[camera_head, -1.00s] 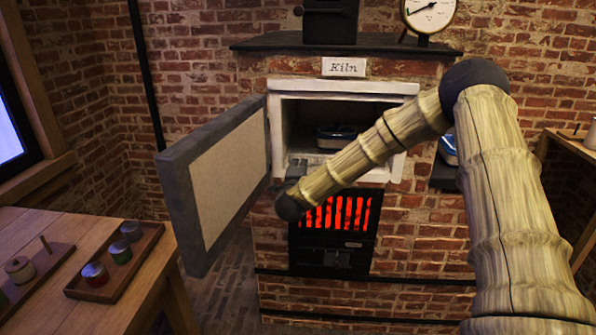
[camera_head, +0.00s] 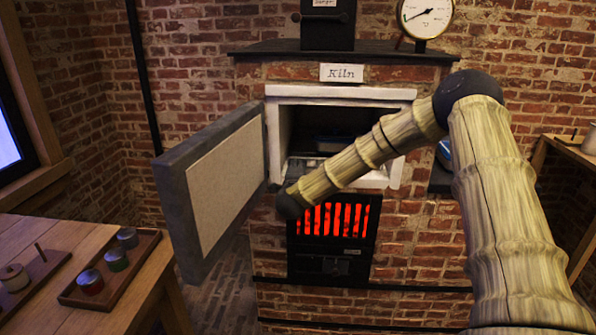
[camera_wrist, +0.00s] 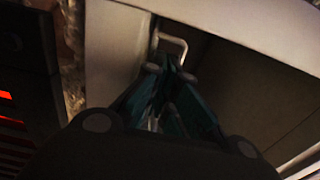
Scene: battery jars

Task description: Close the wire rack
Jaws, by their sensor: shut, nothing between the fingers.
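The kiln (camera_head: 341,93) stands open, with its thick grey door (camera_head: 218,190) swung out to the left. Inside the opening, a dark tray-like shape (camera_head: 335,143) sits in shadow, apparently on the wire rack. The rack's wires cannot be made out. My arm reaches across the front of the opening, and its forearm covers the lower part. My gripper (camera_wrist: 166,68) is shut and empty in the wrist view. Its teal fingertips are close to a small pale bent-wire handle (camera_wrist: 172,44); I cannot tell whether they touch it.
The glowing red grate (camera_head: 335,218) is below the opening. A wooden table (camera_head: 110,310) at the left holds a tray with several small jars (camera_head: 117,260). A gauge (camera_head: 428,16) stands on the kiln's top ledge. A side shelf is at the right.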

